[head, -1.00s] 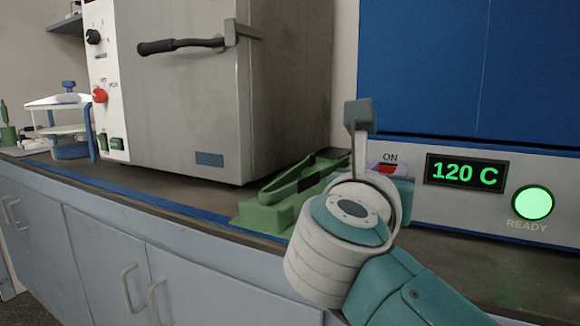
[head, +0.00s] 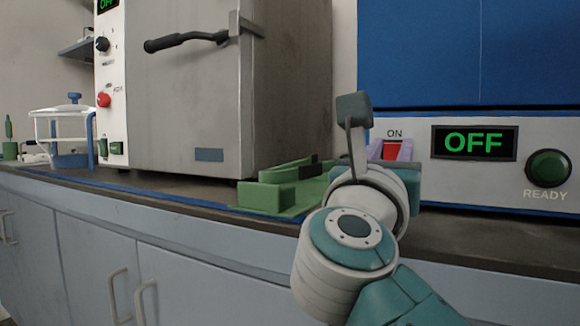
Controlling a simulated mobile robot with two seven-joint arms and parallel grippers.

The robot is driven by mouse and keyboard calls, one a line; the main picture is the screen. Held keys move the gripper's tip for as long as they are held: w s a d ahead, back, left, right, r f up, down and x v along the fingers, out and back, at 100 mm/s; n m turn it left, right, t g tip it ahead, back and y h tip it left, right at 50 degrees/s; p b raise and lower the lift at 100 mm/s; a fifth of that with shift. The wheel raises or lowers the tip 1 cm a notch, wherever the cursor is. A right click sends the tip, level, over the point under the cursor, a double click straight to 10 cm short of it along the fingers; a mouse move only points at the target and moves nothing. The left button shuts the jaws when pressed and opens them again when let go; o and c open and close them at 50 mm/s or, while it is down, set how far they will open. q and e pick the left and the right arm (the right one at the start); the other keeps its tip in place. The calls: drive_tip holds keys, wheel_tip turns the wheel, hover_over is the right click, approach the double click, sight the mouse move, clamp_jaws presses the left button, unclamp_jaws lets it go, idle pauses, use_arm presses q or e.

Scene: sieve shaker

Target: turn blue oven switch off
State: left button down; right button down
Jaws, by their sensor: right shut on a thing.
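The blue oven (head: 450,55) stands at the right on the counter, with a light grey panel along its bottom. Its red switch (head: 390,149) sits under the word ON. The oven display (head: 474,143) reads OFF in green, and the round READY lamp (head: 548,168) is dark green. My right gripper (head: 391,156) is at the switch, its pale purple fingertips on either side of the red part. It is shut on the switch; my own wrist hides most of the gripper. My left gripper is not in view.
A grey oven (head: 190,95) with a black handle (head: 187,40) and a red knob (head: 104,100) stands at the left. A green tool on a green base (head: 270,196) lies left of my wrist. The counter's front edge runs below.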

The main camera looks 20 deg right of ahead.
drive_tip(key=c, duration=0.6)
unclamp_jaws()
drive_tip(key=shift+s+a+f, duration=0.15)
drive_tip(key=shift+s+a, duration=0.05)
drive_tip(key=shift+a, duration=0.05)
drive_tip(key=v, duration=0.9)
drive_tip(key=shift+s+a, duration=0.1)
drive_tip(key=shift+s, duration=0.05)
